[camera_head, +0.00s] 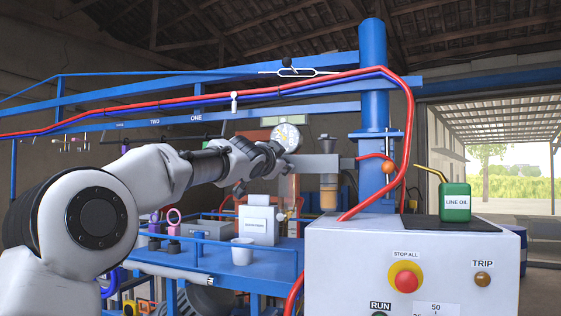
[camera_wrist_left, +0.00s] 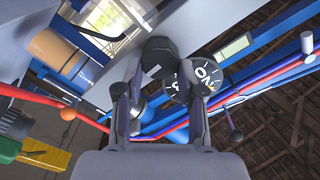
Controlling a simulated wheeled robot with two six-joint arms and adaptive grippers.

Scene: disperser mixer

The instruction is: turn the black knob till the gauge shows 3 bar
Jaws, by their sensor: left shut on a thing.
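The black knob (camera_wrist_left: 158,54) is between the fingertips of my left gripper (camera_wrist_left: 158,75) in the left wrist view. My left gripper is shut on it. In the head view my left gripper (camera_head: 268,156) reaches in from the left, just below the round gauge, and hides the knob. The white-faced gauge (camera_head: 286,136) shows there, but its reading is too small to tell. My right gripper is not in view.
A grey cabinet (camera_head: 340,260) with a red stop button (camera_head: 406,281) stands at the front right, a green oil can (camera_head: 455,204) on top. A red hose (camera_head: 405,130) hangs beside the blue column (camera_head: 373,70). A white cup (camera_head: 243,251) stands on the blue bench.

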